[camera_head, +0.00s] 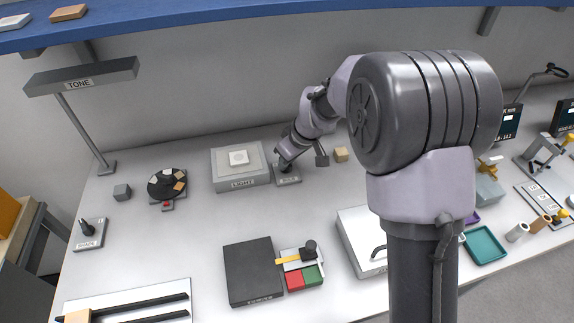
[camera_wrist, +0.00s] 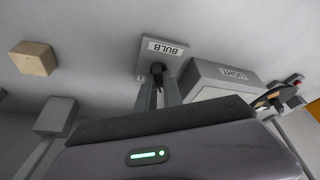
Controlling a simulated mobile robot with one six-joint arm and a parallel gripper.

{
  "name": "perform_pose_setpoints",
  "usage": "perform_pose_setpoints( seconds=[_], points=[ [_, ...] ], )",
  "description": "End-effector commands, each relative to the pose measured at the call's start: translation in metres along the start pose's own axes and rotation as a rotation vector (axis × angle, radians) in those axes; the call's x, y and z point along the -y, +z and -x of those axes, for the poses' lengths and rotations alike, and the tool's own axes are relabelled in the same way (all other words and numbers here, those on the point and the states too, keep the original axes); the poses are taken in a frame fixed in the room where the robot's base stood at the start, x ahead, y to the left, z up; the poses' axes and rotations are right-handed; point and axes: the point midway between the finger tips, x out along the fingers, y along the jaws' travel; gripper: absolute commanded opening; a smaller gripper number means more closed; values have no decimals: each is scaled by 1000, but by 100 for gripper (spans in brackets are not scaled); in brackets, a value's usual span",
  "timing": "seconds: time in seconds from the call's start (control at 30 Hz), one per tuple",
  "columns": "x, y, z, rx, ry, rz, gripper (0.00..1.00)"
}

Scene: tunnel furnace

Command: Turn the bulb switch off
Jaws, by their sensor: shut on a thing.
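The bulb switch (camera_head: 289,180) is a small grey plate on the table, just right of the light box. In the wrist view its plate (camera_wrist: 150,60) carries an upside-down BULB label, with a dark lever (camera_wrist: 157,70) standing up from it. My gripper (camera_wrist: 158,86) is shut on the lever, one finger on each side. In the head view my gripper (camera_head: 283,163) reaches down onto the switch, and the lever is mostly hidden by it. Which way the lever is tilted I cannot tell.
The grey LIGHT box (camera_head: 240,183) stands close to the left of the switch; it shows in the wrist view too (camera_wrist: 205,75). A tan cube (camera_head: 341,154) lies to the right. A black dial (camera_head: 166,185) is further left. The table in front of the switch is clear.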

Motion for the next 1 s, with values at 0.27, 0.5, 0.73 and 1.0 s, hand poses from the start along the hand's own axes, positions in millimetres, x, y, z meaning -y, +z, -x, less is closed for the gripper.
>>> perform_pose_setpoints(
  seconds=[0.27, 0.5, 0.73, 1.0],
  points=[
    [0, 1, 0, 2, -11, 27, 0],
    [0, 1, 0, 2, -12, 28, 0],
    [0, 1, 0, 2, -11, 27, 33],
    [0, 0, 2, 2, -11, 27, 33]
  ],
)
